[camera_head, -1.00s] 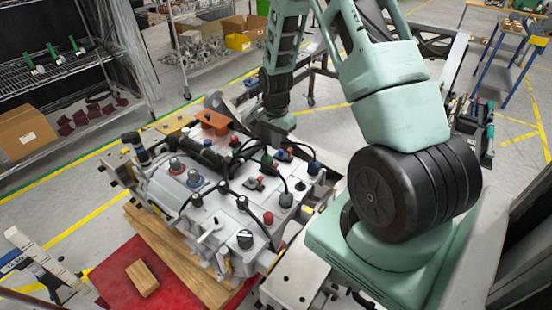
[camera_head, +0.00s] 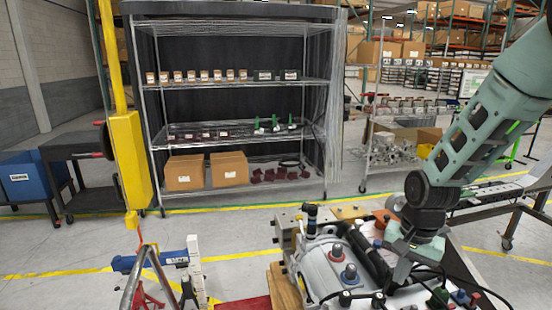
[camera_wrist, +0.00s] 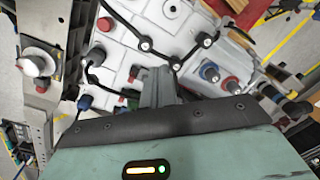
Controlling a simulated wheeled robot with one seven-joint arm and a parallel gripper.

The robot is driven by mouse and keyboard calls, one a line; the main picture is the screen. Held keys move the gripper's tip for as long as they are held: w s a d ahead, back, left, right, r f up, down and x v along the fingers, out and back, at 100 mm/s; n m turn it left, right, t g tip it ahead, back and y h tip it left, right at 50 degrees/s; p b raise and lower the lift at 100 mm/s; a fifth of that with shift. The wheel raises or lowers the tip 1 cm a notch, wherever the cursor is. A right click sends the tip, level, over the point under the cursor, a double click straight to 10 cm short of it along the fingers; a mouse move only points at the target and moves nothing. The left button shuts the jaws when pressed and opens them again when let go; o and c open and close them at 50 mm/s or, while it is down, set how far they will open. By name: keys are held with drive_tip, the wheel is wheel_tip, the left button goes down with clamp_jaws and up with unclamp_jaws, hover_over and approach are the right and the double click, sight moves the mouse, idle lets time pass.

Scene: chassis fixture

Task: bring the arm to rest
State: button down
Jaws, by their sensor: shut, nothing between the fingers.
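My arm reaches in from the right in the head view, over the chassis fixture (camera_head: 318,262). My gripper (camera_head: 400,274) points down just above the fixture's top, and its fingers look closed and empty. In the wrist view my gripper (camera_wrist: 160,75) also shows as narrow grey fingers together, over the pale fixture top (camera_wrist: 130,20) with its black cables and red and blue knobs. I cannot tell whether the fingertips touch the fixture.
A wire shelf (camera_head: 240,140) with small boxes and two cartons stands behind. A yellow post (camera_head: 130,160) and a blue bin (camera_head: 30,175) are at left. A second rack (camera_head: 395,150) stands at back right. The floor before the shelf is mostly clear.

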drive_tip(key=s+a+r+n+b, duration=0.1)
drive_tip(key=s+a+n+b, duration=0.1)
drive_tip(key=s+a+n, duration=0.6)
drive_tip(key=s+a+r+n+b, duration=0.2)
drive_tip(key=s+a+n, duration=0.5)
drive_tip(key=s, duration=0.7)
drive_tip(key=shift+a+n+b, duration=0.4)
drive_tip(key=shift+a+b, duration=0.4)
drive_tip(key=shift+a, duration=0.35)
drive_tip(key=shift+r, duration=0.1)
